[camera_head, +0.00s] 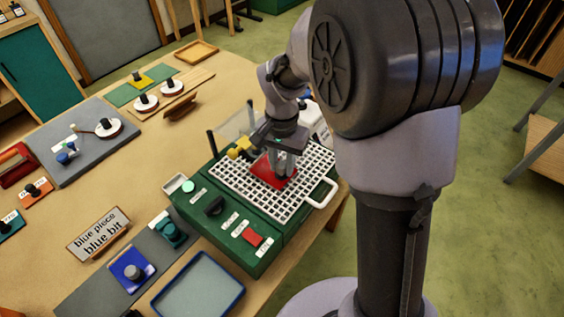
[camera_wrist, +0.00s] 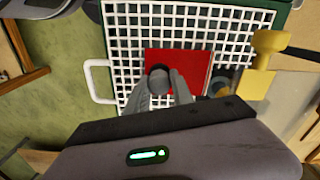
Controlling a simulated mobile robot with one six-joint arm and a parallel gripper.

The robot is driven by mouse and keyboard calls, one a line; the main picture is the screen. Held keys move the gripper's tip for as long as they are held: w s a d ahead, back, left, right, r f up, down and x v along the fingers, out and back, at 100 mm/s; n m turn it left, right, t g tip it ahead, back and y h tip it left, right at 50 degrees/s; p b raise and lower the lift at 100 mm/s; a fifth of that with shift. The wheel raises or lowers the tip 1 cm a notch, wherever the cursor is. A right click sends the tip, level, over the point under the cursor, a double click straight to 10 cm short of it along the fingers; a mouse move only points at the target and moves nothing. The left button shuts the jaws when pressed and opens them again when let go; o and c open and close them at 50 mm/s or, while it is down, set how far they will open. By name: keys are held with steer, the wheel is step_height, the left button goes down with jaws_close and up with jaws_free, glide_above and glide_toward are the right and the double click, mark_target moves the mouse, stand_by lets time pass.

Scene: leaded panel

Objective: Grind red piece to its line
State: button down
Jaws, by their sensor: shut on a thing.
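The red piece (camera_head: 268,173) lies on the white grid of the green grinder (camera_head: 225,217). It also shows in the wrist view as a flat red square (camera_wrist: 193,66) with a grey round knob (camera_wrist: 159,79) on it. My gripper (camera_head: 284,166) is over the red piece, its fingers shut on the knob; in the wrist view the fingers (camera_wrist: 160,92) sit on both sides of it. A yellow part (camera_wrist: 262,65) stands beside the red piece at the grid's edge. The line on the red piece cannot be made out.
A blue piece with a knob (camera_head: 132,271) lies on a grey mat, near a blue-rimmed tray (camera_head: 200,287). White pieces with black knobs (camera_head: 146,102) lie at the back left.

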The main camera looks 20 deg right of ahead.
steer(key=shift+f, duration=0.25)
stand_by(0.7)
steer(key=shift+w+a, duration=0.4)
steer(key=shift+w, duration=0.2)
stand_by(0.9)
steer(key=shift+w+d+r, duration=0.1)
steer(key=shift+w+d+p, duration=0.4)
steer(key=shift+w+d, duration=0.35)
steer(key=shift+d, duration=0.25)
steer(key=shift+w+d, duration=0.1)
steer(key=shift+d, duration=0.05)
steer(key=shift+w+d+p, duration=0.55)
steer(key=shift+w+d, duration=0.25)
steer(key=shift+d, duration=0.15)
steer(key=shift+s+a, duration=0.1)
steer(key=shift+a, duration=0.05)
steer(key=shift+s+a+b, duration=0.5)
steer(key=shift+s+a, duration=0.3)
steer(key=shift+a, duration=0.15)
